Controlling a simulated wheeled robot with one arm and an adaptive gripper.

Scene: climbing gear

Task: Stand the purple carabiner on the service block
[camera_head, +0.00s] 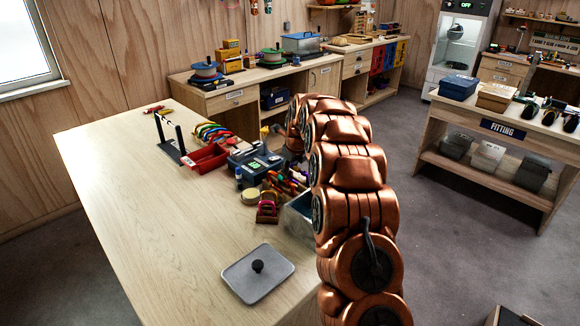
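I cannot pick out the purple carabiner with certainty. A small magenta-pink loop (268,197) shows at a dark reddish block (267,215) on the near workbench; I cannot tell whether either is the task's object. A row of colourful curved pieces, perhaps carabiners (211,132), lies at the bench's far end. Several small coloured items (283,181) are crowded just left of my copper arm. My arm rises at the right and bends over toward the bench. My gripper does not show; the arm hides that area.
A red tray (207,158), a black two-post stand (172,140) and a grey-blue device (255,163) stand farther back. A metal bin (298,217) is partly behind my arm.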

